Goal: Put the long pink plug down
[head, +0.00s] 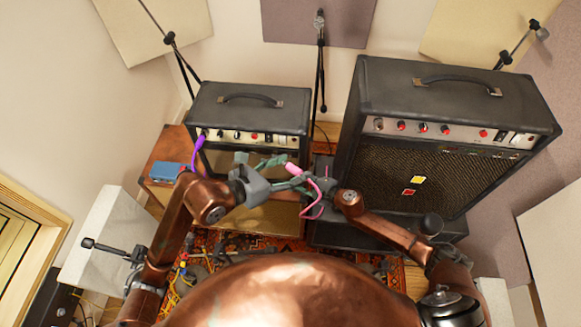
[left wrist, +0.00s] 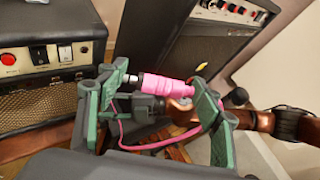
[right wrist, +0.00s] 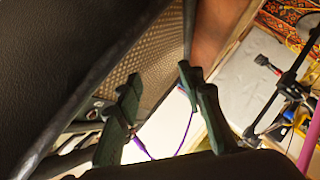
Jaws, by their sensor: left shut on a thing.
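The long pink plug (head: 292,169) is in front of the smaller amp in the head view, with its pink cable (head: 318,205) looping down. In the left wrist view the plug (left wrist: 168,89) lies lengthwise across my left gripper (left wrist: 162,80), its metal tip toward the left finger and its rear end toward the right finger. My left gripper is shut on it, off any surface. My right gripper (right wrist: 160,80) has its fingers well apart with nothing between them. In the head view the two grippers face each other and overlap, so their fingers are partly hidden.
The smaller amp (head: 250,105) stands behind the grippers and a larger amp (head: 450,110) stands at right. A purple plug (head: 200,142) is at the smaller amp's left front. A blue box (head: 165,171) sits on the wooden surface at left. Microphone stands (head: 320,60) rise behind.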

